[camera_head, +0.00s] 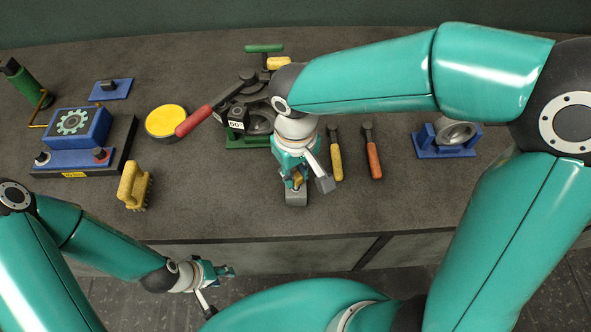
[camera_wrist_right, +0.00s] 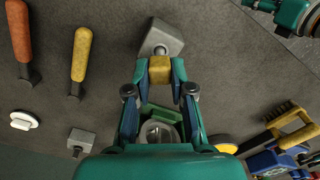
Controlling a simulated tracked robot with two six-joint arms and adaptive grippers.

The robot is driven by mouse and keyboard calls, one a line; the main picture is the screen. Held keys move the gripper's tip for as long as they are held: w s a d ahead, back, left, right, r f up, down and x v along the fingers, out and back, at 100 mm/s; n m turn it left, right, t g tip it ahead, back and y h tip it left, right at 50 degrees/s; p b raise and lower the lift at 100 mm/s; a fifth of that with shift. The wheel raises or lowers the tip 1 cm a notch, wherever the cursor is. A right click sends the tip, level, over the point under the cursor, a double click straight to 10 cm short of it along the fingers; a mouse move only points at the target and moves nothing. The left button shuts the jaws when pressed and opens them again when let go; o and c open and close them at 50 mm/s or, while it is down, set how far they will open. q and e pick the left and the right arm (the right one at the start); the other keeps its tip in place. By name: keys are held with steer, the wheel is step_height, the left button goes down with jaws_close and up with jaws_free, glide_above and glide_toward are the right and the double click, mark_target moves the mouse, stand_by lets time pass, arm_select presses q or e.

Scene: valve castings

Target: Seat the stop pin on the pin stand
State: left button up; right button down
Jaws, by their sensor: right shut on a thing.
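My right gripper (camera_head: 297,180) is shut on a small brass-coloured piece, which I take to be the stop pin (camera_wrist_right: 159,70). It sits between the two fingertips in the right wrist view. A grey block, which looks like the pin stand (camera_wrist_right: 163,36), lies just beyond the fingertips; in the head view the grey block (camera_head: 296,198) shows under the gripper near the table's front edge. The pin's lower end is hidden, so I cannot tell whether it touches the block. My left gripper (camera_head: 218,284) is open and empty, low in front of the table.
A yellow-handled tool (camera_head: 336,160) and an orange-handled tool (camera_head: 373,155) lie right of the gripper. A green fixture (camera_head: 247,140) stands behind it, with a red-handled tool (camera_head: 205,113) left of that. A yellow brush (camera_head: 134,187) and blue cradle (camera_head: 443,150) stand farther out.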

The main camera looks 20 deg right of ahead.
steer(key=shift+f+b, duration=1.15)
steer(key=shift+f, duration=0.25)
steer(key=c, duration=0.9)
jaws_free()
steer(key=shift+c, duration=0.2)
steer(key=shift+r, duration=0.2)
step_height(320, 180, up, 12)
steer(key=shift+f, duration=0.15)
